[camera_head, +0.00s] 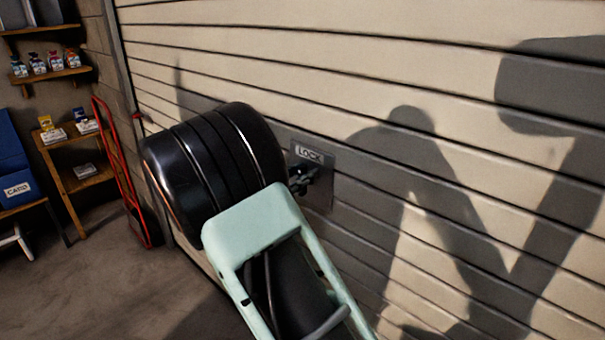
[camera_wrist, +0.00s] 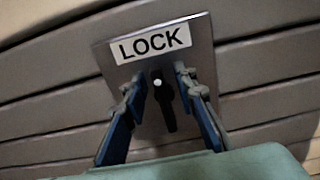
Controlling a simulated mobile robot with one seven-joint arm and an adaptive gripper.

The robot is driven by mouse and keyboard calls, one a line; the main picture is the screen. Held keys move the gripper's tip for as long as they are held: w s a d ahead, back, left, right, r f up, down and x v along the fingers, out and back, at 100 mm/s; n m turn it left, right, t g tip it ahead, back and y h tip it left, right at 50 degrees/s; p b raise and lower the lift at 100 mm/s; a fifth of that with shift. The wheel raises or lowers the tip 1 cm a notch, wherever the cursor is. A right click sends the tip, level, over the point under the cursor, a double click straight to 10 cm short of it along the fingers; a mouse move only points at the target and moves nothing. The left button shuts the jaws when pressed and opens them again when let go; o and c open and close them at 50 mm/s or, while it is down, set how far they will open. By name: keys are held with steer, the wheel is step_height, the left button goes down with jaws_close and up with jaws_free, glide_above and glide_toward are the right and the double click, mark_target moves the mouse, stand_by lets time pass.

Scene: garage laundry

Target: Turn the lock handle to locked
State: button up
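The lock is a grey plate (camera_wrist: 202,48) with a white LOCK label (camera_wrist: 151,43) on the garage door. A dark handle (camera_wrist: 167,108) is mounted below the label. In the wrist view it points away from the label, roughly square to the text. My gripper (camera_wrist: 160,78) is open, with one blue-padded finger on each side of the handle. Gaps show between the handle and both fingers. In the head view the plate (camera_head: 318,190) shows beside my arm. My gripper (camera_head: 302,178) is at the plate there, and the handle is hard to make out.
The slatted garage door (camera_head: 420,60) fills the right and middle, with shadows on it. At the left are shelves (camera_head: 88,178) with small goods, a red hand truck (camera_head: 122,175) and a blue bin (camera_head: 10,165). Bare floor (camera_head: 110,290) lies at the lower left.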

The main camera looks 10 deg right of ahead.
steer(key=shift+c, duration=0.6)
jaws_close()
